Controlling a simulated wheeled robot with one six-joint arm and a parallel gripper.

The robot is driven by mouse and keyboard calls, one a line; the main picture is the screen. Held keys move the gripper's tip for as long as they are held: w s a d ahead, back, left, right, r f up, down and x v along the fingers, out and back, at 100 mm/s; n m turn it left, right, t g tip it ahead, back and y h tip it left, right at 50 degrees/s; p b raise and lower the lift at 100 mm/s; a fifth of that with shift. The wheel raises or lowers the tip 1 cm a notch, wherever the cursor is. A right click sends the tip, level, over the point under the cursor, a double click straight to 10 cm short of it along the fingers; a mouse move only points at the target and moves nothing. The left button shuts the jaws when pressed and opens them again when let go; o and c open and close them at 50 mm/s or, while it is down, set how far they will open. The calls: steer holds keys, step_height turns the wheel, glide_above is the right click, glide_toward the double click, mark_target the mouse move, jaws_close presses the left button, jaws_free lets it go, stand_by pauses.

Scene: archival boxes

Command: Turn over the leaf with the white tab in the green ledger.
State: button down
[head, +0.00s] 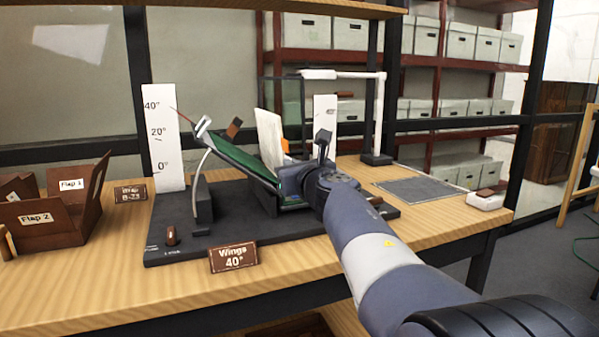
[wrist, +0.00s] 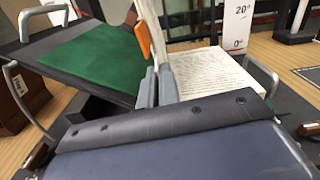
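The green ledger lies open in a dark cradle; its green cover (head: 243,160) rests on the raised left wing, and the cover also shows in the wrist view (wrist: 97,60). A cream leaf (head: 269,138) stands nearly upright from the ledger. In the wrist view the leaf (wrist: 153,28) is almost edge-on, with an orange tab (wrist: 143,39) beside it. A written page (wrist: 205,78) lies to its right. My gripper (wrist: 156,86) has its fingers close together at the leaf's lower edge, apparently with the leaf between them. I cannot make out a white tab.
A black base (head: 200,245) carries the cradle, with a "Wings 40°" sign (head: 233,258) in front. White angle boards stand at left (head: 163,135) and behind. A white-armed stand (head: 378,115) is behind right. Brown flap boxes (head: 50,215) sit left. A grey mat (head: 420,192) lies clear at right.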

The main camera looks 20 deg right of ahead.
steer(key=shift+a+f+n+b, duration=0.1)
steer(key=shift+a+n+b, duration=0.15)
steer(key=shift+a+n, duration=0.4)
steer(key=shift+a+f+n+b, duration=0.1)
steer(key=shift+a+n+b, duration=0.15)
steer(key=shift+n, duration=0.7)
steer(key=shift+a+f+n+b, duration=0.1)
steer(key=shift+a+n+b, duration=0.1)
steer(key=shift+a+n, duration=0.45)
steer(key=shift+d+n, duration=0.15)
steer(key=shift+n, duration=0.1)
steer(key=c, duration=2.1)
jaws_free()
steer(key=o, duration=0.5)
steer(key=shift+c, duration=0.2)
steer(key=shift+s, duration=0.1)
steer(key=s, duration=1)
steer(key=shift+s+d+p, duration=0.2)
steer(key=shift+s+p, duration=0.15)
steer(key=shift+p, duration=0.1)
